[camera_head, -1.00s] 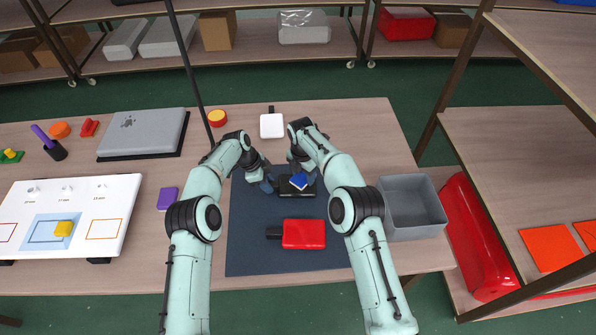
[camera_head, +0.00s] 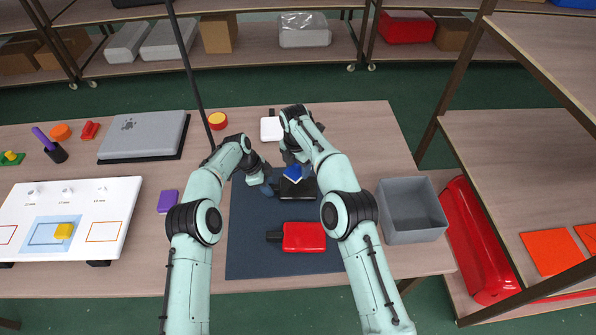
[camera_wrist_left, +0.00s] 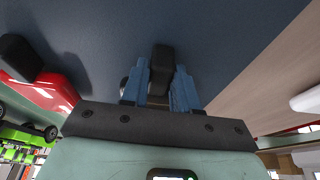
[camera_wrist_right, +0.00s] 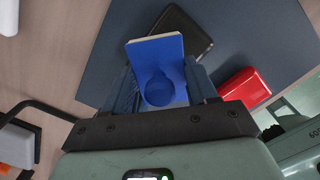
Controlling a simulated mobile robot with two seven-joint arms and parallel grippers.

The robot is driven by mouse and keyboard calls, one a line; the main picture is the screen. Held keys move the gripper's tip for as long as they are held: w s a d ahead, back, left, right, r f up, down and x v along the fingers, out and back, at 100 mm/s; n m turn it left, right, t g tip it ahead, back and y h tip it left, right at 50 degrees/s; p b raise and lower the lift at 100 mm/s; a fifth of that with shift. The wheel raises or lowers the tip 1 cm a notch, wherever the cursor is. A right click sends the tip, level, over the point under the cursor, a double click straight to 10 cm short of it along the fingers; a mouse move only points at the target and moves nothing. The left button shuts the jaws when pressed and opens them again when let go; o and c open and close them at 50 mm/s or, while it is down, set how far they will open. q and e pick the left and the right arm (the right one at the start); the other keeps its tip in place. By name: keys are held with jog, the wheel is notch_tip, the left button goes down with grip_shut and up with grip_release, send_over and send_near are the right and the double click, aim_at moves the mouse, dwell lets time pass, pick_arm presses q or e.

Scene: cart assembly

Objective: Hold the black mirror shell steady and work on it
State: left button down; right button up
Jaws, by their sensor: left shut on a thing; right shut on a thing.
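The black mirror shell (camera_head: 300,188) lies on the dark mat (camera_head: 245,255), its stem toward the left. My left gripper (camera_head: 268,184) is shut on the stem, which shows dark between the blue fingers in the left wrist view (camera_wrist_left: 162,66). My right gripper (camera_head: 290,160) is shut on a blue block (camera_head: 292,173). In the right wrist view the block (camera_wrist_right: 158,62) has a round knob and a thin tan edge, and overlaps part of the black shell (camera_wrist_right: 186,36). I cannot tell whether block and shell touch.
A red mirror shell (camera_head: 304,236) lies nearer on the mat. A white one (camera_head: 270,129) lies beyond the mat. A grey bin (camera_head: 412,210) stands at the right. A purple block (camera_head: 167,201) and a white board (camera_head: 70,215) are at the left.

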jog(key=shift+r, duration=1.25)
pick_arm(q)
jog(key=c, duration=0.8)
grip_release()
